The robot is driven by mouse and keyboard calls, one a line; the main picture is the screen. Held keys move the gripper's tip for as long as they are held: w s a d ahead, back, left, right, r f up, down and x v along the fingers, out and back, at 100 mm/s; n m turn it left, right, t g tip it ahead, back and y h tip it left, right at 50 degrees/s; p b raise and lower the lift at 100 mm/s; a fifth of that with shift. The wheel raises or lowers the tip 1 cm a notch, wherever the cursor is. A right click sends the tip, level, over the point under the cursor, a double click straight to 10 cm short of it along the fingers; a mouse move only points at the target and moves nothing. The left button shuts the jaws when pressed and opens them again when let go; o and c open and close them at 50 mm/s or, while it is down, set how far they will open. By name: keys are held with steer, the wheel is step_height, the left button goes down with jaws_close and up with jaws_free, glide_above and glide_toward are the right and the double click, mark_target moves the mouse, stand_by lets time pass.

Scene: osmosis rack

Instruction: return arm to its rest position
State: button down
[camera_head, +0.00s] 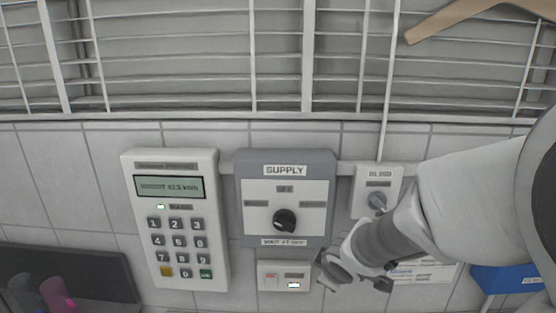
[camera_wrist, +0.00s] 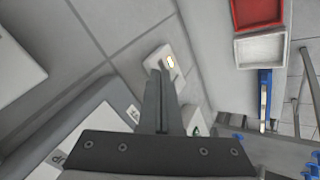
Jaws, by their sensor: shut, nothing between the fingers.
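My arm comes in from the right side of the head view. My gripper (camera_head: 338,272) hangs in front of the tiled wall, to the lower right of the grey SUPPLY panel (camera_head: 241,200). Its fingers are hard to make out there. In the wrist view my gripper (camera_wrist: 161,78) is shut and empty, its two dark fingers side by side. The small white box with a lit indicator (camera_head: 284,276) is just left of the gripper in the head view. It also shows beyond the fingertips in the wrist view (camera_wrist: 157,56). I cannot tell the gap between them.
A white keypad unit (camera_head: 216,262) is left of the SUPPLY panel, whose black knob (camera_head: 285,220) points sideways. A small white knob box (camera_head: 378,181) sits close above my wrist. A blue bin (camera_head: 508,277) is at right, a dark tray (camera_head: 100,262) at lower left. Wire racking runs above.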

steer(key=s+d+r+m+b, duration=0.1)
steer(key=s+r+m+b, duration=0.1)
steer(key=s+m, duration=0.3)
steer(key=s+d+r+m+g+b, duration=0.1)
steer(key=s+r+m, duration=0.4)
steer(key=s, duration=0.9)
steer(key=shift+s+d+r+m+g+b, duration=0.2)
steer(key=shift+s+d+m+g+b, duration=0.1)
steer(key=shift+d+m+b, duration=0.35)
steer(key=shift+s, duration=0.1)
